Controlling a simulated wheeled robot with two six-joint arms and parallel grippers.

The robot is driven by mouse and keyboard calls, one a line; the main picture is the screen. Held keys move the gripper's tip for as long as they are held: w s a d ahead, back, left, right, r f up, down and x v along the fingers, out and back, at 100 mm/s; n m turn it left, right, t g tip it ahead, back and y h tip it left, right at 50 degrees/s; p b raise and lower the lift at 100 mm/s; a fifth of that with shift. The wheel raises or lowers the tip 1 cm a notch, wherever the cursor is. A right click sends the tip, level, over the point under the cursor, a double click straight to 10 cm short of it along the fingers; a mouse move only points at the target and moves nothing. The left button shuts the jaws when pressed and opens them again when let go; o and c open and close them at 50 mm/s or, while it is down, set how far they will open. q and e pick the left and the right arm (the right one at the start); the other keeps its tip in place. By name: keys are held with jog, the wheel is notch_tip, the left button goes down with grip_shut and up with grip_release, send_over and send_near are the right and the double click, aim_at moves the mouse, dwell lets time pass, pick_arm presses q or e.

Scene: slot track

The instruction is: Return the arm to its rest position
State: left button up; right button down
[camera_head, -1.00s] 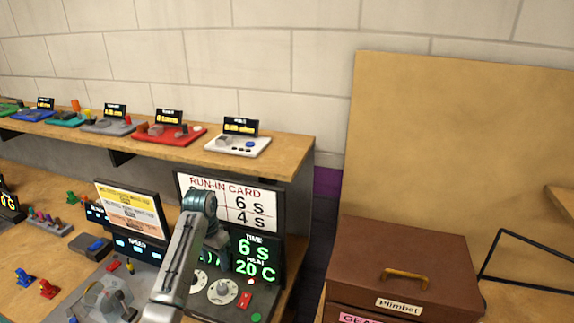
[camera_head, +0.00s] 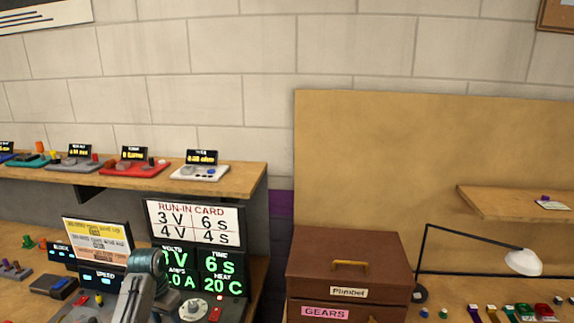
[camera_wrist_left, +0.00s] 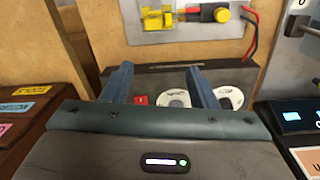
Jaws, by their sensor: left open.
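My left arm (camera_head: 143,285) comes in from the bottom of the head view, in front of the bench instruments; its gripper fingers cannot be made out there. In the left wrist view my left gripper (camera_wrist_left: 160,78) is open, with two blue-grey fingers apart and nothing between them. Beyond the fingers is a dark instrument panel with two white dials (camera_wrist_left: 174,98) and a red button (camera_wrist_left: 139,100). The fingers overlap the panel in the picture; I cannot tell whether they touch it. My right gripper is not in view.
The run-in card (camera_head: 195,224) stands above green readouts (camera_head: 220,275). A shelf (camera_head: 235,180) with small devices overhangs the bench. A brown chest (camera_head: 345,255) and a lamp (camera_head: 522,262) are to the right. The wrist view shows a wired panel (camera_wrist_left: 190,28) behind.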

pick_arm(q)
jog(key=s+d+f+n+t+y, duration=0.1)
jog(key=s+f, duration=0.4)
jog(key=s, duration=0.4)
jog(key=s+d+f+t, duration=0.1)
jog(key=s+d+f, duration=0.1)
jog(key=s+f, duration=0.5)
jog(key=s+d+r+n+t, duration=0.1)
jog(key=s+r, duration=0.2)
jog(key=s, duration=0.7)
jog(key=s+d+r+n+t, duration=0.1)
jog(key=s+r, duration=0.3)
jog(key=s, duration=0.6)
jog(key=a+f+g+b, duration=0.25)
jog(key=f+b, duration=0.35)
jog(key=f, duration=2.9)
jog(key=s+a+f+b, duration=0.1)
jog(key=s+f+b, duration=0.1)
jog(key=s+f, duration=0.7)
jog(key=s+a+f+b, duration=0.1)
jog(key=s+f+b, duration=0.2)
jog(key=s+f, duration=0.7)
notch_tip(320, 180, down, 7)
jog(key=shift+s+f+b, duration=0.1)
jog(key=shift+s+b, duration=0.1)
jog(key=shift+b, duration=0.15)
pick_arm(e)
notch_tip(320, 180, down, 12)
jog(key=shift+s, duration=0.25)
